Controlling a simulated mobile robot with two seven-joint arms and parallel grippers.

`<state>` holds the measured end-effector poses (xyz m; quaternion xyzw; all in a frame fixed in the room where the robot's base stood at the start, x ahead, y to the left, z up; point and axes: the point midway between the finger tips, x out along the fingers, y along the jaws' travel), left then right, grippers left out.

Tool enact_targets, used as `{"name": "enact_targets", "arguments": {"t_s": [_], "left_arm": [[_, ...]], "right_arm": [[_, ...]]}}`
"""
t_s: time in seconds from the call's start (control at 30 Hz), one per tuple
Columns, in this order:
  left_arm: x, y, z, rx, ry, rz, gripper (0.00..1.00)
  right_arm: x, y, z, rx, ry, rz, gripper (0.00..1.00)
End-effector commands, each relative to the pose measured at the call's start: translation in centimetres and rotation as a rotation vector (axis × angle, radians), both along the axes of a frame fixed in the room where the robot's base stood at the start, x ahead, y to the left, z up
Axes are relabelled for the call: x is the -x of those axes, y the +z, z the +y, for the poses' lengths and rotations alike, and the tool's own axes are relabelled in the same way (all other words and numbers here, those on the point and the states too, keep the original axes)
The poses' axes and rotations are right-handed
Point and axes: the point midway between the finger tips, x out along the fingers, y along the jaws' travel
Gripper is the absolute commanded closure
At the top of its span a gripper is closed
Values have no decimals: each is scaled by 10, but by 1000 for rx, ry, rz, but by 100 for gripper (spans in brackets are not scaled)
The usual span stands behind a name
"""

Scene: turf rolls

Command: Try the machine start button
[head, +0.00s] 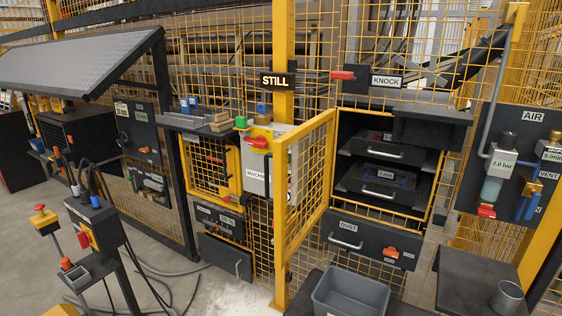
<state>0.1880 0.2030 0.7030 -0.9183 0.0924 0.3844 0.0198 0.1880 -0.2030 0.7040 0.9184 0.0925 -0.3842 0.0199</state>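At the lower left, a dark control box (103,224) on a stand carries a red switch (84,240). A red mushroom button (40,208) on a yellow base stands left of it. I cannot tell which part is the start button. Neither of my grippers is in view.
A yellow mesh door (305,190) stands swung open beside a cabinet with drawers (385,152). A "STILL" sign (276,81) hangs on the yellow post. A grey bin (348,294) stands in front. Cables (165,273) lie on the floor. Floor at the lower left is partly clear.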

Motion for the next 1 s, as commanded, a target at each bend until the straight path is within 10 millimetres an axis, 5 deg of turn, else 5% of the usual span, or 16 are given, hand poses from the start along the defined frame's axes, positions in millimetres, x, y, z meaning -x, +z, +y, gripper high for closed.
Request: {"name": "enact_targets", "arguments": {"t_s": [0.43,0.73,1.0], "left_arm": [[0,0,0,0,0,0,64],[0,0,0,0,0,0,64],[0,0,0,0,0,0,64]], "right_arm": [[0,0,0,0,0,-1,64],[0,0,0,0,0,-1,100],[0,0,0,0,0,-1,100]]}}
